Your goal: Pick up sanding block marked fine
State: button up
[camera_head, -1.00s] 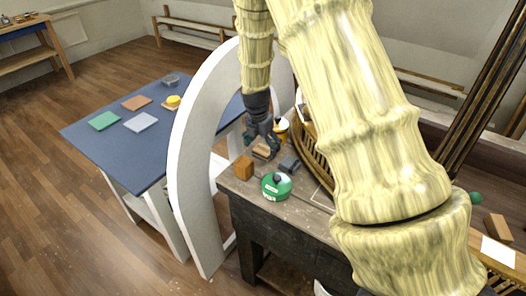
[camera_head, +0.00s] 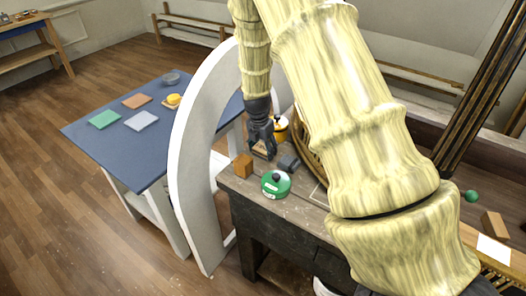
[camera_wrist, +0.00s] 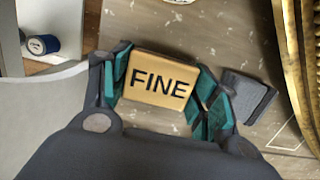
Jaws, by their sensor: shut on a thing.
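The sanding block (camera_wrist: 159,81) is tan, with FINE in dark letters on its upward face, and lies between my gripper's (camera_wrist: 162,88) teal-padded fingers in the wrist view. The fingers are shut on its two short sides. In the head view my gripper (camera_head: 263,149) points down over the near left part of the workbench (camera_head: 237,184). The block (camera_head: 260,152) shows only in part there, behind the dark fingers. Whether it touches the bench top is hard to tell.
A dark grey block (camera_head: 289,163) lies close on the right. A yellow container (camera_head: 281,128) is behind. A white arch (camera_head: 190,150) rises on the left, before a blue-topped table (camera_head: 110,148).

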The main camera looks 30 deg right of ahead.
aim_at(263, 147)
jog(key=shift+r, duration=0.1)
jog(key=shift+r+b, duration=1.3)
jog(key=shift+r, duration=3.6)
jog(key=o, duration=0.3)
jog(key=shift+c, duration=0.6)
